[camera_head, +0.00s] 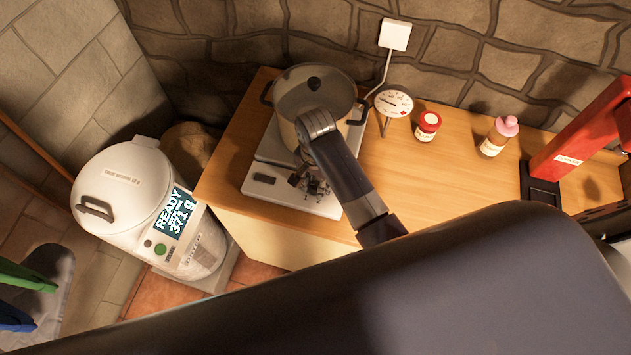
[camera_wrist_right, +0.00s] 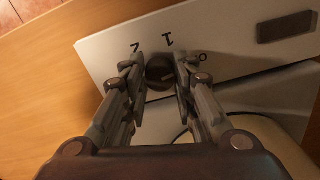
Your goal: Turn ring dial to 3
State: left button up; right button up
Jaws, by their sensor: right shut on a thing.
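The ring dial (camera_wrist_right: 159,73) is a dark round knob on the front panel of a pale hot plate (camera_wrist_right: 110,52). The digits 2, 1 and 0 show around it in the wrist view; a 3 is not visible there. My right gripper (camera_wrist_right: 161,66) is shut on the dial, with one finger on each side. I cannot tell where the dial's mark points. In the head view, the right gripper (camera_head: 317,185) is at the front of the hot plate (camera_head: 262,195), and its fingers hide the dial. My left gripper is not in view.
A lidded pot (camera_head: 315,88) stands on the hot plate, close behind my right wrist. A round gauge (camera_head: 393,103), a red-lidded jar (camera_head: 427,125) and a pink-capped bottle (camera_head: 498,136) stand to the right. A white machine (camera_head: 125,190) displays "READY" at the left.

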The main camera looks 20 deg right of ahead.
jog(key=n, duration=0.4)
jog(key=shift+d+n, duration=0.1)
jog(key=shift+n, duration=0.2)
jog(key=n, duration=0.4)
jog(key=shift+n, duration=0.3)
jog(key=n, duration=0.3)
jog(key=shift+n, duration=0.3)
jog(key=n, duration=0.4)
jog(key=shift+n, duration=0.3)
jog(key=n, duration=1.2)
jog(key=shift+n, duration=2.4)
